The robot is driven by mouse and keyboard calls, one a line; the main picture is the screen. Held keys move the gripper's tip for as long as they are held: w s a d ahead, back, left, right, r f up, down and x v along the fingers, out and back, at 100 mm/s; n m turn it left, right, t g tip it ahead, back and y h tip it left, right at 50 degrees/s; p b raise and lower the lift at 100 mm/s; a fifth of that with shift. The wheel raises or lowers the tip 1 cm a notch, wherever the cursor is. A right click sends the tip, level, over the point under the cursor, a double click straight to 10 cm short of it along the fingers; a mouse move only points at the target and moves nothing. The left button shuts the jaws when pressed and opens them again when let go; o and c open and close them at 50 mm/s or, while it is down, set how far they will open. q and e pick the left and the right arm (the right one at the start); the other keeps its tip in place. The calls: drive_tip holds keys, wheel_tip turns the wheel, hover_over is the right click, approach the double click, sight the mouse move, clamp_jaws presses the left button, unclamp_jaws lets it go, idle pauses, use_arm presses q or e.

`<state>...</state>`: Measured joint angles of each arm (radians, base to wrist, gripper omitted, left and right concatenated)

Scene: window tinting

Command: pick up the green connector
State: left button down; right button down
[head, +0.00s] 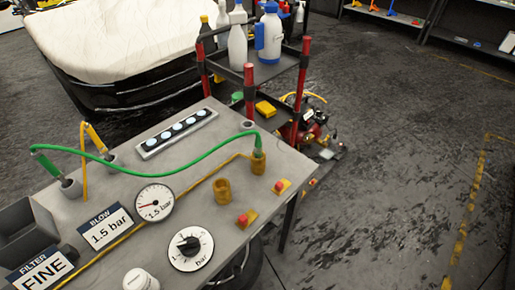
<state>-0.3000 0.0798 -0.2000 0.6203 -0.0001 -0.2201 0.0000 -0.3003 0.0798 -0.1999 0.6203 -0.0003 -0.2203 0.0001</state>
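The green connector (257,142) is at the right end of the green hose (170,158) and stands upright in a brass socket (258,163) near the table's right corner. The hose arches left over the table to a green tool (48,164), tilted in a grey holder (70,188). A second brass socket (222,191) stands nearer and has no connector in it. Neither of my grippers is in view.
The grey table (185,215) carries a yellow tool (96,137) in a holder, a gauge (154,203), a dial (190,247), red buttons (280,187) and signs. A bottle rack with red posts (304,65) stands behind. The floor at right is mostly open.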

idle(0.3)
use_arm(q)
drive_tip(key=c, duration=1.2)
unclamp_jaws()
